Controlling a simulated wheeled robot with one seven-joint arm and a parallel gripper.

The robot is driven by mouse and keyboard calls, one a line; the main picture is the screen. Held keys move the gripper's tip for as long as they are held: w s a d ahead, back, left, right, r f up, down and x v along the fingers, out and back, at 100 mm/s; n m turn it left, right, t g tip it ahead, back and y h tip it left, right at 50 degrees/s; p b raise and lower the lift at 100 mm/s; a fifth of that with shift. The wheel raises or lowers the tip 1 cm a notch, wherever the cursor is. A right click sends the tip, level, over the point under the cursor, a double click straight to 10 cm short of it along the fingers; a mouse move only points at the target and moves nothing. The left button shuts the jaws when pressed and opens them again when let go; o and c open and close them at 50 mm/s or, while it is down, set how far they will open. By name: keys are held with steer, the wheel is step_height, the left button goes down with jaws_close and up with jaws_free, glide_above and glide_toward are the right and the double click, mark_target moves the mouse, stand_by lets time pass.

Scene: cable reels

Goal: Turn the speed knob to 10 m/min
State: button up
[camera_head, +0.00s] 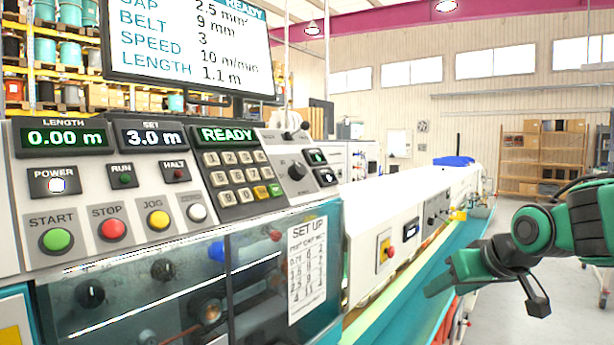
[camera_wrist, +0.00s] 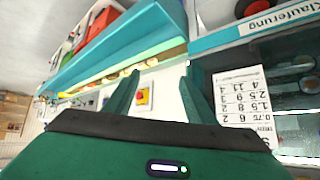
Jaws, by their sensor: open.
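A black rotary knob (camera_head: 297,170) sits on the sloped grey panel, right of the keypad. A smaller black knob (camera_head: 292,133) is above it. Two more dark knobs (camera_head: 90,293) (camera_head: 163,269) are behind the clear lower cover. I cannot read which knob is for speed, nor any setting. The screen (camera_head: 190,45) lists SPEED 10 m/min.
The panel carries START (camera_head: 57,239), STOP (camera_head: 113,229) and JOG (camera_head: 158,220) buttons and a keypad (camera_head: 238,175). A SET UP sheet (camera_head: 307,268) is on the cover. A low white machine (camera_head: 400,215) runs back. Open floor lies at the right.

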steer(key=w+a+r+n+t+y, duration=0.3)
steer(key=w+a+r+y, duration=0.3)
steer(key=a+r, duration=0.5)
steer(key=n+y, duration=0.4)
steer(key=y, duration=0.1)
glide_toward(302, 171)
steer(key=shift+m+t, duration=0.3)
steer(key=shift+t, duration=0.1)
steer(key=x, duration=0.8)
steer(key=shift+w+a+f, duration=0.15)
steer(key=shift+a, duration=0.15)
steer(key=shift+d, duration=0.1)
steer(key=c, duration=1)
